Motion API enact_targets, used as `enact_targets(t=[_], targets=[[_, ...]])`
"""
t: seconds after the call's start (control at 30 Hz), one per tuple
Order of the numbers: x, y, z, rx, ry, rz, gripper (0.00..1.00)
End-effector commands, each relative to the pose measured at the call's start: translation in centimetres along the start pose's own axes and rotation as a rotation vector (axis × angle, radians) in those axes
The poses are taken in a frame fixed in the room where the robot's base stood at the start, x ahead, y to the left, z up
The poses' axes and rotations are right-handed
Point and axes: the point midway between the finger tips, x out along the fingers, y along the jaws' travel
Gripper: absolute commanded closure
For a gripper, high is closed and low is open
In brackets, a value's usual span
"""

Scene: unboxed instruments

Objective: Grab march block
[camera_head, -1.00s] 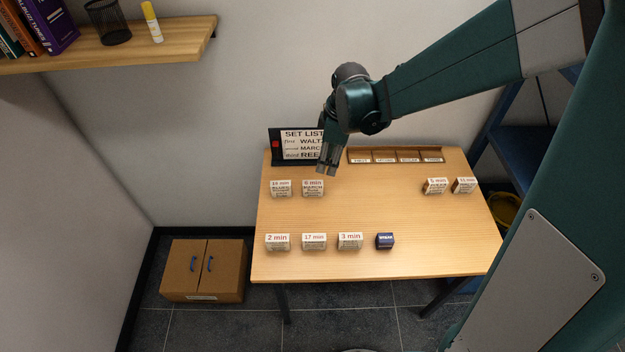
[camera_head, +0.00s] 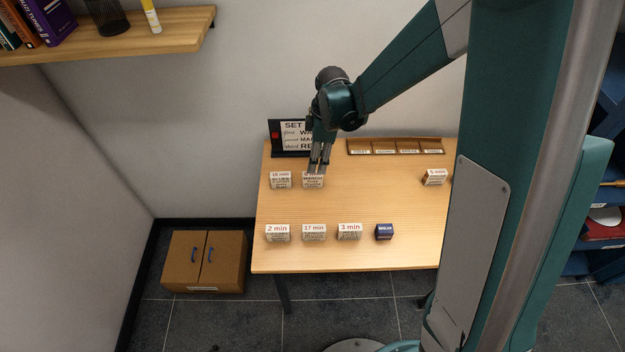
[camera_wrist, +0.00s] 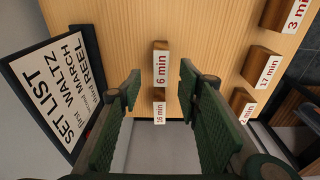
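The march block (camera_head: 313,182) is a small white-faced block at the back left of the wooden table, with "MARCH" on its label. In the wrist view a block marked "6 min" (camera_wrist: 160,66) shows wooden sides and red print; it appears to be the same block. My gripper (camera_head: 317,168) is at the block's back edge in the head view, pointing down and hiding part of its top. In the wrist view my gripper (camera_wrist: 160,80) is open, with one green ridged finger on each side of the block. I cannot tell whether a finger touches it.
A "16 min" block (camera_head: 280,180) stands just left of the march block. The set list sign (camera_head: 290,139) and a slotted wooden rack (camera_head: 395,146) stand behind. Several blocks, including a "17 min" block (camera_head: 314,232) and a dark blue one (camera_head: 384,232), line the front. The table's middle is clear.

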Motion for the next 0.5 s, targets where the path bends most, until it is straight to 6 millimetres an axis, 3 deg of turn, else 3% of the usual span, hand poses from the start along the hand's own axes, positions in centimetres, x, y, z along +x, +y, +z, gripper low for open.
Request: enact_targets(t=[0.5], targets=[[2.6,0.0,-0.1,0.000,0.000,0.000,0.66]])
